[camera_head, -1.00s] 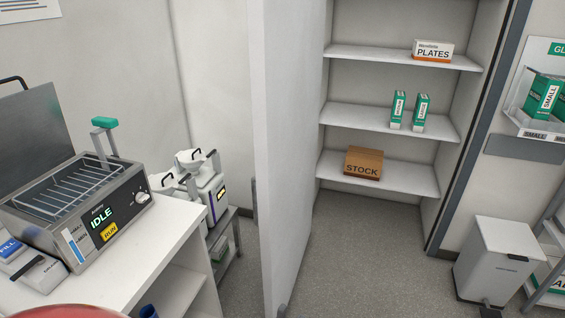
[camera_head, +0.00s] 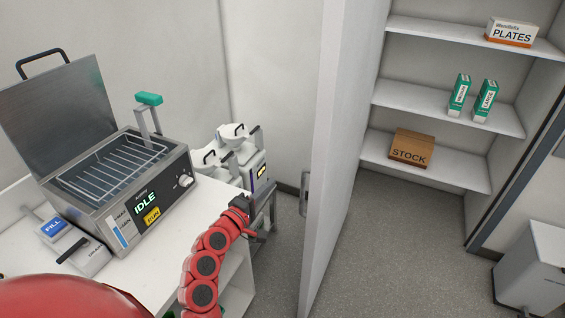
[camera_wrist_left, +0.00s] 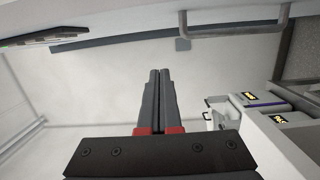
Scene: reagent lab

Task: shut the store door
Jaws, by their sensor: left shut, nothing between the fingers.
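The store door (camera_head: 335,140) is a tall white panel. It stands open, swung out from the shelved store at the right, and shows nearly edge-on in the head view. A grey handle (camera_head: 304,193) is on its left face. My left gripper (camera_head: 258,236) is left of the door and apart from it, past the bench's right edge. In the left wrist view its fingers (camera_wrist_left: 160,75) are shut together with nothing between them. A grey bar handle (camera_wrist_left: 235,31) shows at the top of that view, beyond the fingertips. My right gripper is not in view.
The bench (camera_head: 130,265) at left carries a water bath (camera_head: 125,175) marked IDLE. White devices (camera_head: 240,155) stand on a low stand behind my gripper. Store shelves (camera_head: 445,105) hold boxes. A white bin (camera_head: 532,270) stands at right. Grey floor (camera_head: 400,260) before the store is clear.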

